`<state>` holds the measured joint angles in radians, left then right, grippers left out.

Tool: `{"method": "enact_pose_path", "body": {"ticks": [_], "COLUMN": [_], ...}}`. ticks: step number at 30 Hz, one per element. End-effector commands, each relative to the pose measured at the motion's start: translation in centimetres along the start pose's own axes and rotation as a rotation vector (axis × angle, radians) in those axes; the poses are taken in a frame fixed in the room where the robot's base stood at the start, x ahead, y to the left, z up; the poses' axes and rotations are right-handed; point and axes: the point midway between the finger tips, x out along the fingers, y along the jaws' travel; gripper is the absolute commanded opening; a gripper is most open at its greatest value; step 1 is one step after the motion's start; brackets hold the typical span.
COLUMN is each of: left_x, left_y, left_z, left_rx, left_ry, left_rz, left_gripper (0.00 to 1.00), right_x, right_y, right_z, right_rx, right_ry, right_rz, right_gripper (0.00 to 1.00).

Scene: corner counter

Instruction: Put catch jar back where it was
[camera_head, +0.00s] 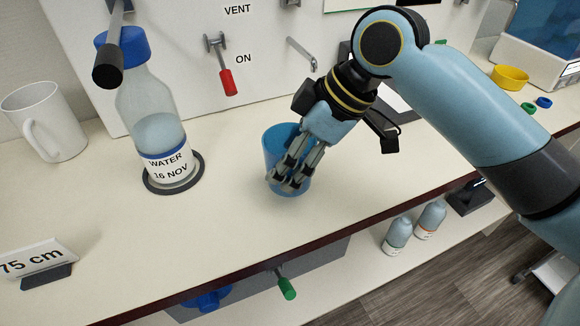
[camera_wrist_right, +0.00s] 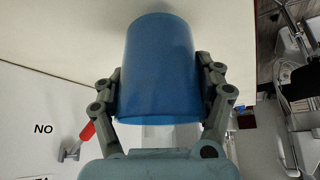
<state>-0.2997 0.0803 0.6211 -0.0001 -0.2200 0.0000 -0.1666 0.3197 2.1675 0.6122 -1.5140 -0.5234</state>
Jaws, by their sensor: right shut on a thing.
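The catch jar looks like a blue open-topped cup (camera_head: 272,150) and is at the middle of the counter in the head view. My right gripper (camera_head: 288,180) comes down from the upper right with its fingers around the jar. In the right wrist view the blue jar (camera_wrist_right: 160,70) fills the space between the two fingers (camera_wrist_right: 162,95), which press on its sides. The jar looks upright at the counter surface; I cannot tell whether its base touches. My left gripper is not in view.
A bottle labelled WATER 16 NOV (camera_head: 160,135) stands on a dark ring (camera_head: 146,183) to the left. A white mug (camera_head: 58,125), a 75 cm sign (camera_head: 38,262), and a red-handled ON lever (camera_head: 226,80) are nearby. The counter front is clear.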

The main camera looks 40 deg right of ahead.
Motion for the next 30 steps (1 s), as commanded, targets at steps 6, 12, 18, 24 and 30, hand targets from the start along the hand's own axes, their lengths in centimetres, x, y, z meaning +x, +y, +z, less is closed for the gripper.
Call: {"method": "enact_pose_path", "body": {"ticks": [6,12,18,24,30], "left_x": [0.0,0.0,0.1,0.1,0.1], "left_y": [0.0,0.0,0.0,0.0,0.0], "left_z": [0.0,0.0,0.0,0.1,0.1], "left_rx": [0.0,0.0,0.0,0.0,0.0], "left_ry": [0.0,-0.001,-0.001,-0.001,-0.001], "left_rz": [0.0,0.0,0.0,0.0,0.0], "left_gripper": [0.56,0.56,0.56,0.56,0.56], "right_x": [2.4,2.4,2.6,2.5,2.5], "right_y": [0.0,0.0,0.0,0.0,0.0], "right_z": [1.4,1.4,1.5,1.5,1.5], "right_rx": [0.001,0.0,0.001,0.001,0.0], "right_ry": [0.0,0.001,0.0,0.0,0.0], "right_rz": [0.0,0.001,0.001,0.0,0.001], "right_gripper": [0.21,0.21,0.79,0.98,0.98]}}
